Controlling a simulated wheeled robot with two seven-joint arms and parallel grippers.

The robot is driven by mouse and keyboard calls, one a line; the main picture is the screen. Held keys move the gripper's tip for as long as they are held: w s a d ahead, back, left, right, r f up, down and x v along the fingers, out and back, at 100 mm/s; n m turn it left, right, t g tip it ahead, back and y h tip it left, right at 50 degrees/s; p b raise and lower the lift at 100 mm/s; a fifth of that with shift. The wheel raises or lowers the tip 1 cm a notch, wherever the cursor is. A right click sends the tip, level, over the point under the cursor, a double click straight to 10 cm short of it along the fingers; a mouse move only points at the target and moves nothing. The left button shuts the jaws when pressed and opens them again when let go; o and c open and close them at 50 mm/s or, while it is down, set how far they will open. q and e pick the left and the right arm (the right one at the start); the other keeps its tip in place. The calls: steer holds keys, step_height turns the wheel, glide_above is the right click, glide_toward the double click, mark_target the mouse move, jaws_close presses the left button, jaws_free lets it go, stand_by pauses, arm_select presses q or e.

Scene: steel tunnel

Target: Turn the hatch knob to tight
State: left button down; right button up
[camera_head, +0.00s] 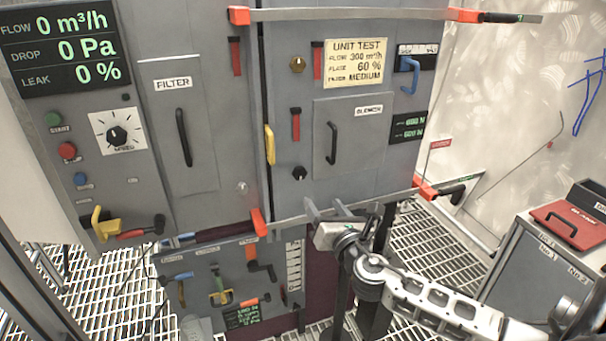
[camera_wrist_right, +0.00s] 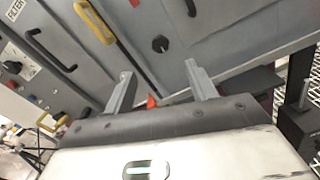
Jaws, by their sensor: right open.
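A small black knob (camera_head: 299,173) sits on the grey cabinet front, low and left of the panel labelled BLOWER (camera_head: 352,140). It also shows in the right wrist view (camera_wrist_right: 160,44), beyond the gap between my fingertips. A brass knob (camera_head: 297,64) sits higher on the same front. I cannot tell from a label which one is the hatch knob. My right gripper (camera_head: 328,208) is open and empty, below and right of the black knob, near the cabinet's lower edge. Its two parted fingers (camera_wrist_right: 158,70) show in the wrist view, apart from the knob. My left gripper is out of view.
A yellow handle (camera_head: 270,145) and a black BLOWER handle (camera_head: 332,143) flank the knob area. A grey rail with orange ends (camera_head: 330,218) runs along the cabinet's lower edge, close to my right gripper. A grey cart with a red case (camera_head: 570,222) stands at right.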

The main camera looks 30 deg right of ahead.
mark_target(301, 173)
steer(key=x, duration=1.3)
steer(key=shift+w+b, duration=0.4)
steer(key=c, duration=1)
